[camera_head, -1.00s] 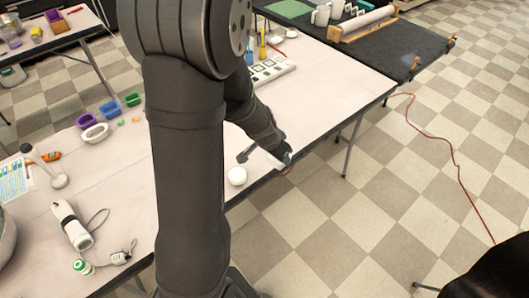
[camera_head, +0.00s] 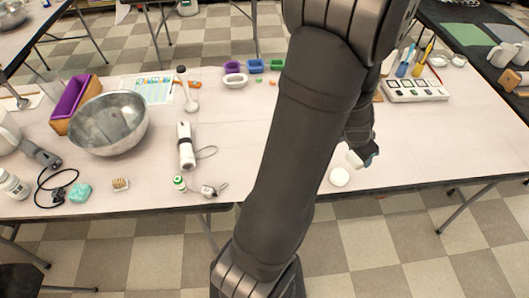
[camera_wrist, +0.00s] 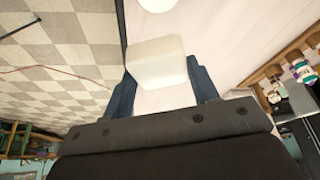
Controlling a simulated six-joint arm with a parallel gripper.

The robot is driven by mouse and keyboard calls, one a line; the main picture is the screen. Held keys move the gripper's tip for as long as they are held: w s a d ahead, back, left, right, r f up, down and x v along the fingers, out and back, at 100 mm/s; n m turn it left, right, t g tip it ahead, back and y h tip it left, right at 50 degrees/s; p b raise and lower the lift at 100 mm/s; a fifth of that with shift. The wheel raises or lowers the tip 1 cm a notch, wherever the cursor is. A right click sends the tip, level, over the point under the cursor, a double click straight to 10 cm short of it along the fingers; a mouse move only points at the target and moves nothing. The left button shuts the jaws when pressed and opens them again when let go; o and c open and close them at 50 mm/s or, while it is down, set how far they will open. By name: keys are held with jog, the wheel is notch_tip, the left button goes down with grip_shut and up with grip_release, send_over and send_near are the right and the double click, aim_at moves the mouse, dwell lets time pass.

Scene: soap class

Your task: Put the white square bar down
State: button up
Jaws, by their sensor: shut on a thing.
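The white square bar (camera_wrist: 157,62) is between my gripper's two blue fingers in the wrist view. My gripper (camera_wrist: 163,88) is shut on it. In the head view my gripper (camera_head: 364,157) is near the table's front edge at right of centre, with the white bar (camera_head: 353,159) partly showing at its tip. Whether the bar touches the table (camera_head: 420,150) cannot be told. A round white piece (camera_head: 339,177) lies on the table just in front and left of the gripper; part of it (camera_wrist: 158,4) shows at the top of the wrist view.
A white tray with dark square cells (camera_head: 414,90) stands behind the gripper. Purple, white, blue and green small moulds (camera_head: 236,80) stand at the back. A steel bowl (camera_head: 108,122) and a white hand blender (camera_head: 186,146) are at left. The table right of the gripper is clear.

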jog(key=w+a+n+t+y, duration=0.1)
jog(key=w+a+n, duration=0.4)
jog(key=a, duration=0.8)
jog(key=w+a+n+t+y, duration=0.15)
jog(key=w+a, duration=0.55)
jog(key=a, duration=0.7)
jog(key=s+a+n+y, duration=0.15)
jog(key=a+n, duration=0.25)
jog(key=a, duration=0.9)
jog(key=s+a+n, duration=0.3)
jog(key=a, duration=1)
jog(key=a+f, duration=0.2)
jog(key=a, duration=0.1)
jog(key=s+a+f, duration=0.1)
jog(key=a+f, duration=0.1)
jog(key=a, duration=0.2)
jog(key=s+a+f, duration=0.1)
jog(key=a+f, duration=0.2)
jog(key=a, duration=0.1)
jog(key=shift+a, duration=0.1)
jog(key=shift+f, duration=1.9)
jog(key=shift+f, duration=0.15)
jog(key=o, duration=1)
